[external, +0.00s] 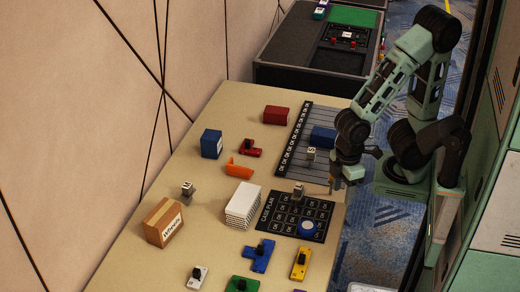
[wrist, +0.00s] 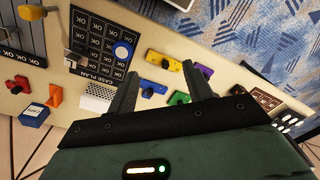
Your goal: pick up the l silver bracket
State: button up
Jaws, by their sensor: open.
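Several small silver pieces with pale, dark-marked blocks on top are in the external view; which one is the L bracket I cannot tell for sure. One silver piece (external: 298,191) is at the top edge of the black case-plan mat (external: 284,226). Another silver piece (external: 311,156) is on the striped grey mat. A third silver piece (external: 187,190) stands behind the cardboard box. In the wrist view, a silver piece (wrist: 75,59) lies at the left edge of the case-plan mat. My gripper (external: 342,184) is open and empty above the table's right edge; its fingers (wrist: 162,86) are apart.
A white stack (external: 242,205), an orange bracket (external: 239,167) and a cardboard box (external: 164,222) stand left of the case-plan mat. A blue disc (external: 307,229) is on that mat. Blue (external: 260,256) and yellow (external: 301,263) pieces lie nearer the camera. Bare table lies between pieces.

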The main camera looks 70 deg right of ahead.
jog(key=n+g+h+b, duration=0.1)
jog(key=n+h+b, duration=0.2)
jog(key=n+h, duration=0.85)
send_near(300, 186)
jog(key=d+f+m+h, duration=0.1)
jog(key=d+f, duration=0.1)
jog(key=d+f+m+h+p, duration=0.1)
jog(key=d+f, duration=0.1)
jog(key=f, duration=0.1)
jog(key=shift+s+d+f+h, duration=0.2)
jog(key=shift+d+f+h, duration=0.15)
jog(key=shift+d, duration=0.05)
jog(key=shift+p+x, duration=0.75)
jog(key=shift+x, duration=1.9)
jog(key=shift+w+r, duration=0.1)
jog(key=shift+w, duration=0.05)
grip_shut()
